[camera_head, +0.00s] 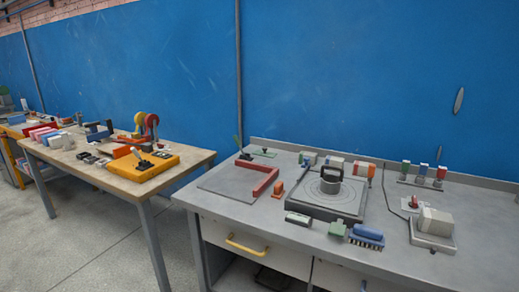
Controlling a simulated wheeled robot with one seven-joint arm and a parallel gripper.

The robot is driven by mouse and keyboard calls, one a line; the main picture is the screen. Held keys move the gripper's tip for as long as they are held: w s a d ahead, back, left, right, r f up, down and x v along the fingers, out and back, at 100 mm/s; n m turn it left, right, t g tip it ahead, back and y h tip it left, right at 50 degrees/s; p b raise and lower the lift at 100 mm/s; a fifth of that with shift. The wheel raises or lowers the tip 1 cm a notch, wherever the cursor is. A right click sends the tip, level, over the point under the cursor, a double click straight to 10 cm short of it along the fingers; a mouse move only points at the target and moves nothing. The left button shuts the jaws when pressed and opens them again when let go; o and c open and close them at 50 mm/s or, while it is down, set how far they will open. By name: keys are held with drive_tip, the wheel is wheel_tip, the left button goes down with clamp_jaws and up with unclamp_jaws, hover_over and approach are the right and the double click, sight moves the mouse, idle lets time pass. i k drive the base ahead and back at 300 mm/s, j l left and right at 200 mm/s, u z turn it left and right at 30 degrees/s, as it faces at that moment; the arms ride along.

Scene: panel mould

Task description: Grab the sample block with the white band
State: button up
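Several small blocks stand around a square grey plate with a round ringed centre (347,204) on the grey workbench. A green and pale block (309,158), a red and pale block (335,164) and an orange and white block (365,170) are along its back. A long pale and green block (299,219) lies at its front left. An orange block (277,189) is at its left, a green one (337,229) at its front. They are too small to tell for certain which has the white band. My gripper is not in view.
A dark handled cylinder (331,180) stands on the plate. A blue brush-like piece (367,235) is in front. A white block on a base (435,223) and a rack of coloured pieces (421,174) are at right. A wooden table (190,160) holds tools at left.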

sight(436, 223)
drive_tip(key=i+j+z, duration=0.15)
drive_tip(key=i+z, duration=0.2)
drive_tip(key=i+j+z, duration=0.2)
drive_tip(key=z, duration=0.15)
drive_tip(key=i+j+z, duration=0.35)
drive_tip(key=k+l, duration=0.05)
